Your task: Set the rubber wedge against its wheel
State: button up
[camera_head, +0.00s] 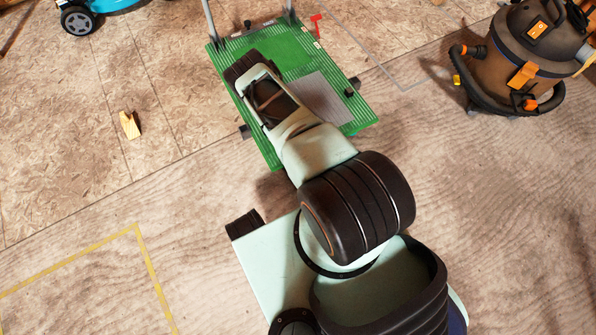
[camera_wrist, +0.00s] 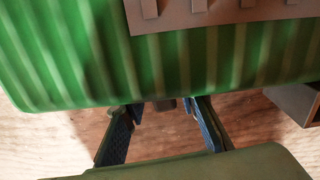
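My gripper (camera_wrist: 167,138) shows in the wrist view with its two dark fingers spread apart and no object clearly held. The fingers are at the edge of the green ribbed deck (camera_wrist: 60,60). A small dark piece (camera_wrist: 165,104) shows between them under the deck edge; I cannot tell what it is. In the head view my arm reaches over the green deck (camera_head: 345,118) and hides the fingers. A blue machine at the top left has a grey-hubbed wheel (camera_head: 78,20). I cannot identify the rubber wedge for certain.
A pale yellow notched block (camera_head: 129,125) lies on the floor at left. A brown and orange shop vacuum (camera_head: 520,55) stands at the upper right. Yellow tape (camera_head: 75,258) marks the floor at lower left. A grey-brown boxy part (camera_wrist: 297,100) is right of the fingers. Floor at left is mostly clear.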

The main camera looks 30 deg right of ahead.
grip_shut()
jog(key=shift+o, duration=2.2)
grip_release()
jog(key=shift+r, duration=0.1)
notch_tip(320, 180, up, 12)
